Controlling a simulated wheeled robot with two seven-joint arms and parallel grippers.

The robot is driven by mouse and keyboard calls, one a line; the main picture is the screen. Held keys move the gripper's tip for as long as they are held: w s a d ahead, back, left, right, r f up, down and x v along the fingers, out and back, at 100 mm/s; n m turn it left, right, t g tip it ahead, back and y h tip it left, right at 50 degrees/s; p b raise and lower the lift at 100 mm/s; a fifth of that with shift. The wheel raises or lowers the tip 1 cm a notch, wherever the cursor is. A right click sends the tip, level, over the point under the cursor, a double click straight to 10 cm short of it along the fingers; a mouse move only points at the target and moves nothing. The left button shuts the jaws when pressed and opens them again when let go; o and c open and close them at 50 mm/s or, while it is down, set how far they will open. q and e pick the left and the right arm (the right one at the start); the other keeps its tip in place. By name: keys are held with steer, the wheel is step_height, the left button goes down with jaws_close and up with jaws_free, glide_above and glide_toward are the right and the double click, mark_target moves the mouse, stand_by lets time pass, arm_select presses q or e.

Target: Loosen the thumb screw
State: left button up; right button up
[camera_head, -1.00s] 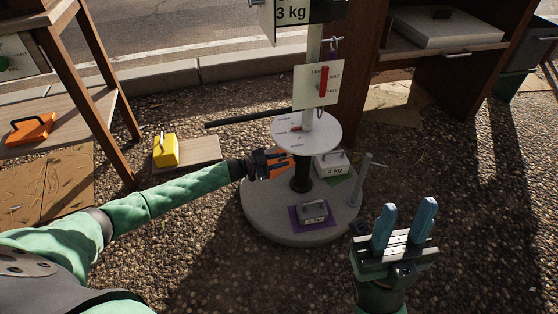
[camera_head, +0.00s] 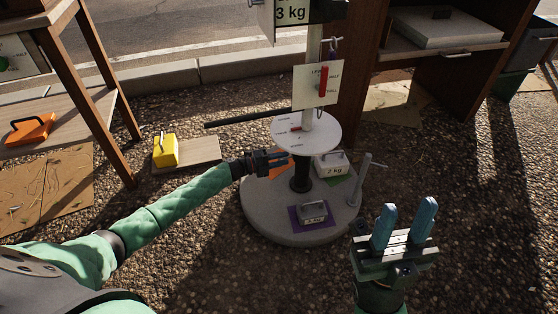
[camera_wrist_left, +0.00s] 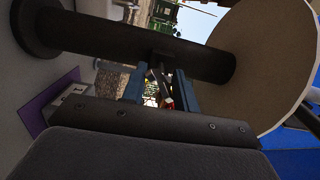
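A black column (camera_head: 301,172) rises from a round grey base (camera_head: 262,222) to a white disc (camera_head: 290,140); the column also crosses the wrist view (camera_wrist_left: 120,40). A small dark part (camera_wrist_left: 158,82), with red and white near it, shows beside the column between my fingers. It may be the thumb screw; the head view hides it. My left gripper (camera_head: 287,164) is just left of the column, under the disc. In the wrist view its blue fingers (camera_wrist_left: 162,82) stand apart around the dark part, and I cannot tell if they touch it. My right gripper (camera_head: 408,208) is open and empty.
A 2 kg weight (camera_head: 331,165) and a smaller weight (camera_head: 314,212) rest on the base, with a thin upright post (camera_head: 358,182) at its right. A black rod (camera_head: 247,117) sticks out left above my left gripper. A yellow weight (camera_head: 166,150) stands further left.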

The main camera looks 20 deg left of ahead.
arm_select(q)
steer(key=m, duration=0.3)
steer(key=shift+m, duration=0.4)
steer(key=shift+s+a, duration=0.1)
steer(key=v, duration=0.6)
steer(key=shift+s+a+p, duration=0.2)
steer(key=shift+a+p, duration=0.1)
steer(key=shift+p, duration=0.1)
steer(key=shift+d, duration=0.1)
